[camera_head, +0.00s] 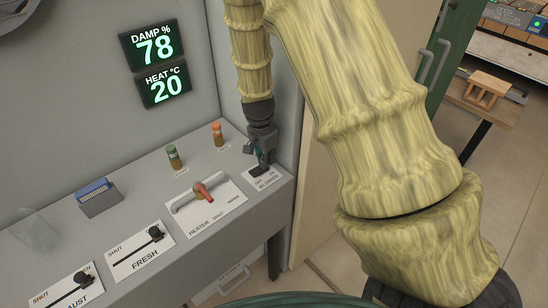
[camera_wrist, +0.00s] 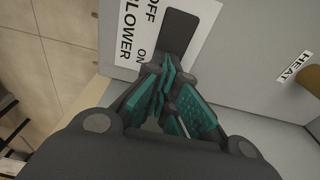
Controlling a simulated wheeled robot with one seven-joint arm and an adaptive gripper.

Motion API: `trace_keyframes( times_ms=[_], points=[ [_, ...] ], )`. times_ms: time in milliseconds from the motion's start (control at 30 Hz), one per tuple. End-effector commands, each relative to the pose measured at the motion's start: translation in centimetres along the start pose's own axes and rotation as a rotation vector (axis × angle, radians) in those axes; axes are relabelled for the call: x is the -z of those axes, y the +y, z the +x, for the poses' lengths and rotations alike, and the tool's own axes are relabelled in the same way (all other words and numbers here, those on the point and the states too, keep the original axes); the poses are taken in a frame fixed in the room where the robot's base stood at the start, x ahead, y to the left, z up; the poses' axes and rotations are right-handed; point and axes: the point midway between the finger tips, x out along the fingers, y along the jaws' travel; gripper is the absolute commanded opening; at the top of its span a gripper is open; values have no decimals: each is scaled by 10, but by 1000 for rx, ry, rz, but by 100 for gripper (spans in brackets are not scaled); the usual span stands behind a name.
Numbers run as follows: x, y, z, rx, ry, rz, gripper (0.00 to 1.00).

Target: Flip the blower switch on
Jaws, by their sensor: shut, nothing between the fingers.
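The blower switch is a dark rocker (camera_wrist: 181,30) on a white plate (camera_wrist: 136,30) lettered OFF, ON and BLOWER. In the head view the plate (camera_head: 267,180) lies at the right end of the grey console, with the rocker partly hidden by my gripper. My gripper (camera_head: 261,163) points down at the switch, closed and empty. In the wrist view its teal-padded fingertips (camera_wrist: 167,68) are together at the ON end of the rocker and cover that end. I cannot tell whether they touch it or which way the rocker is tilted.
The grey console (camera_head: 150,200) also bears a red-centred heater lever (camera_head: 203,191), a fresh slider (camera_head: 152,236), another slider (camera_head: 80,279), and green (camera_head: 174,157) and orange (camera_head: 217,134) pegs. The wall display (camera_head: 155,46) reads damp 78; the heat display (camera_head: 165,87) reads 20.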

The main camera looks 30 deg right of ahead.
Motion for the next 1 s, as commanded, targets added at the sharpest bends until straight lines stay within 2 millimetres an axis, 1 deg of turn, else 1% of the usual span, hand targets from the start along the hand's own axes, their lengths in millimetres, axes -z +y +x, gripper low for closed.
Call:
trace_keyframes(
  times_ms=[33,300,700,1000],
  points=[
    [-3,-1,0,0,-5,-5,0],
    [-3,-1,-1,0,-3,-4,0],
    [0,-1,-15,0,-3,-4,0],
    [0,-1,-16,0,-3,-3,0]
  ],
)
